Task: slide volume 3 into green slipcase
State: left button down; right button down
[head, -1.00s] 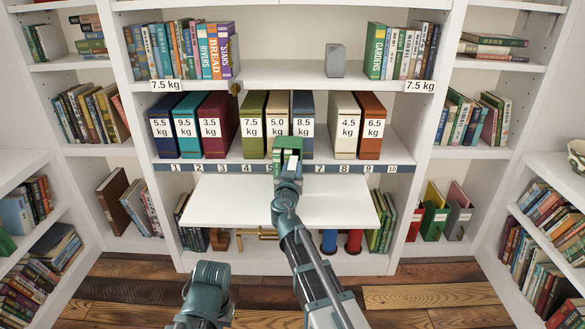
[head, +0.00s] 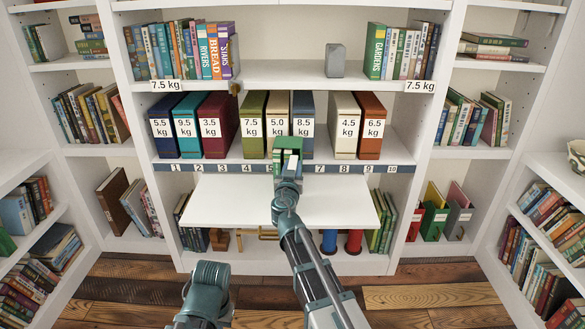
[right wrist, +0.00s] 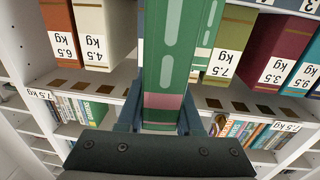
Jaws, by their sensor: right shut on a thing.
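My right gripper (head: 287,165) is shut on a green book (head: 288,144) in front of the middle shelf. In the right wrist view the green book (right wrist: 177,50) has pale stripes and a pink band, and stands between the fingers. No volume number is readable on it. A green case-like object (head: 434,224), which looks like the green slipcase, stands on the low right shelf between a red one and a grey one. My right gripper is far to the left of it and higher. My left arm shows at the bottom, but its fingertips do not.
Several thick books with kg labels, such as the olive one (head: 253,125), line the middle shelf, with a gap right of the dark blue one (head: 303,125). A white pull-out board (head: 235,203) lies below. A grey block (head: 335,60) stands on the upper shelf.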

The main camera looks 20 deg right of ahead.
jog(key=shift+x, duration=1)
jog(key=shift+s, duration=0.25)
jog(key=shift+s+a, duration=0.15)
jog(key=shift+s, duration=0.1)
jog(key=shift+s+d+n+y, duration=0.1)
jog(key=shift+d+n+y, duration=0.25)
jog(key=shift+y, duration=0.25)
jog(key=shift+a+t, duration=0.1)
jog(key=shift+t, duration=0.2)
jog(key=shift+w, duration=0.55)
dwell(0.6)
jog(key=shift+c, duration=2.4)
grip_release()
